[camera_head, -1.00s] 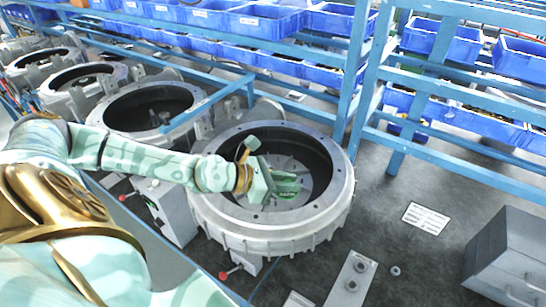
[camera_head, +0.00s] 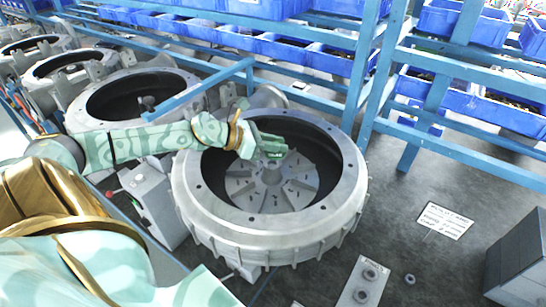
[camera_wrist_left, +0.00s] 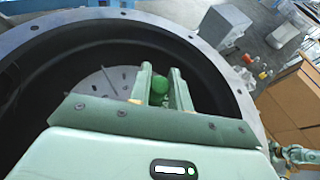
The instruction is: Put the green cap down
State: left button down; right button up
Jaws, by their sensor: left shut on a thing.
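The green cap (camera_wrist_left: 159,86) shows in the left wrist view as a small round green piece between the two fingers of my left gripper (camera_wrist_left: 158,88). The gripper is shut on it. In the head view my left gripper (camera_head: 270,146) hangs over the far left part of the round blower housing (camera_head: 205,205), inside its ring rim. The cap is hard to tell from the fingers there. Below the gripper, a grey bladed wheel (camera_head: 272,180) with a central hub lies in the housing.
More grey housings (camera_head: 130,97) stand in a row at the left. A blue rack (camera_head: 365,75) with blue bins stands behind.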

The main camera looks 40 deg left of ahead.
pick_arm(q)
jog(key=a+f, duration=0.1)
jog(key=w+f, duration=0.1)
jog(key=shift+a+f, duration=0.3)
jog(key=shift+a, duration=0.1)
jog(key=f, duration=0.3)
jog(key=shift+w+a+f+p, duration=0.15)
jog(key=shift+w+p, duration=0.05)
jog(key=shift+p, duration=0.1)
jog(key=shift+f, duration=0.1)
jog(key=shift+f, duration=0.1)
jog(key=c, duration=1.3)
grip_release()
